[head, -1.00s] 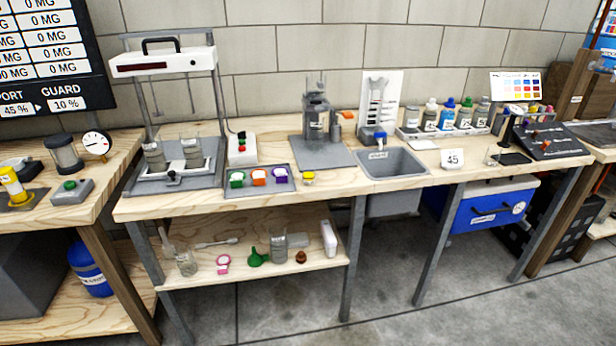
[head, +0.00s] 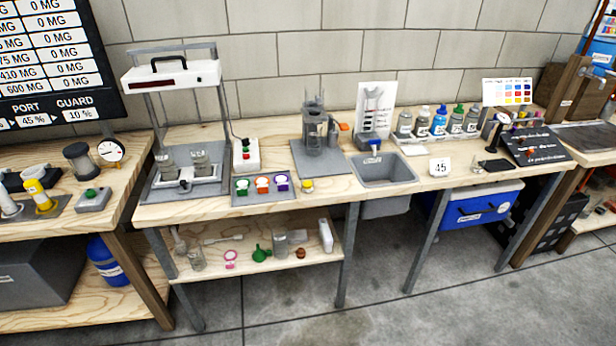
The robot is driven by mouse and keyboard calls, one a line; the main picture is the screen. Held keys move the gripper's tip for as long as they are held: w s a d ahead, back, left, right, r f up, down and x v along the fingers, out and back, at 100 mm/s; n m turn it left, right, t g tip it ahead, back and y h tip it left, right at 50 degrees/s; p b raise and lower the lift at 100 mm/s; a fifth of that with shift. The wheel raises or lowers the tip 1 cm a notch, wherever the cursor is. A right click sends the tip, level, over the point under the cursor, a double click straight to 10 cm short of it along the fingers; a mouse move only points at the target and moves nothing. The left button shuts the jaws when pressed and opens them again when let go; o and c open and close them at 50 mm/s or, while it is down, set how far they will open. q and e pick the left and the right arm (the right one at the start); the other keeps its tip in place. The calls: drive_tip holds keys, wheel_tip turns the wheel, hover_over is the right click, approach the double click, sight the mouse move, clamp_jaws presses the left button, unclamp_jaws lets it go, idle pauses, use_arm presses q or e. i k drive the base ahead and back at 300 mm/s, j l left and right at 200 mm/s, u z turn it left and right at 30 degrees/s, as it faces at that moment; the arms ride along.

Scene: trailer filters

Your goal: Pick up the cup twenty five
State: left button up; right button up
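No cup with a readable "25" shows, so I cannot tell which one is cup twenty five. Two clear cups, a left one (head: 166,160) and a right one (head: 201,162), stand in the grey stand on the workbench (head: 222,210). Their labels are too small to read. On the lower shelf are a clear cup at the left (head: 196,259) and a taller clear cup (head: 280,243), whose markings I cannot read either. Neither of my grippers is in view.
A blue cooler (head: 480,205) sits underneath. The floor (head: 390,300) in front is clear.

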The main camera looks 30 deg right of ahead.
sight(307, 184)
drive_tip(key=i+j+z, duration=0.15)
drive_tip(key=i+z, duration=0.3)
drive_tip(key=i+j+z, duration=0.3)
drive_tip(key=i+z, duration=0.15)
drive_tip(key=i, duration=0.15)
drive_tip(key=i+j+z, duration=0.75)
drive_tip(key=j+z, duration=0.15)
drive_tip(key=j, duration=0.2)
